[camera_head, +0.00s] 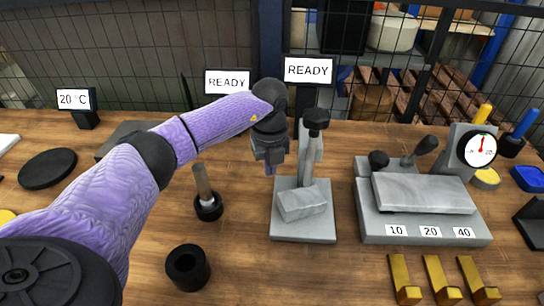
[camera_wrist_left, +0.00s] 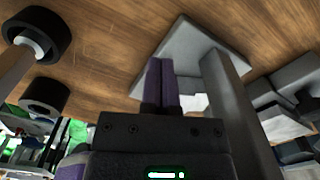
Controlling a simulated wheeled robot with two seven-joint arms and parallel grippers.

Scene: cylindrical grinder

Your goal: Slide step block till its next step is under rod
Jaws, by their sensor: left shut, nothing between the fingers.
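A grey stand has a flat base plate (camera_head: 288,234), an upright post (camera_head: 309,166) and a black knob (camera_head: 316,119) on top. A small grey block (camera_head: 302,204) lies on the plate in front of the post; its steps cannot be made out. Which part is the rod, I cannot tell. My left gripper (camera_head: 270,169) is shut and empty, left of the post and over the plate's back left. In the left wrist view its purple fingers (camera_wrist_left: 160,84) are together, with the plate (camera_wrist_left: 188,45) behind and the post (camera_wrist_left: 228,105) to the right. My right gripper is not in view.
A black-footed pin (camera_head: 207,205) and a black ring (camera_head: 187,267) stand left of the plate. At right is a grey fixture (camera_head: 375,229) with a dial (camera_head: 480,149) and labels. Gold brackets (camera_head: 438,280) lie in front of it. Clear wood lies before the plate.

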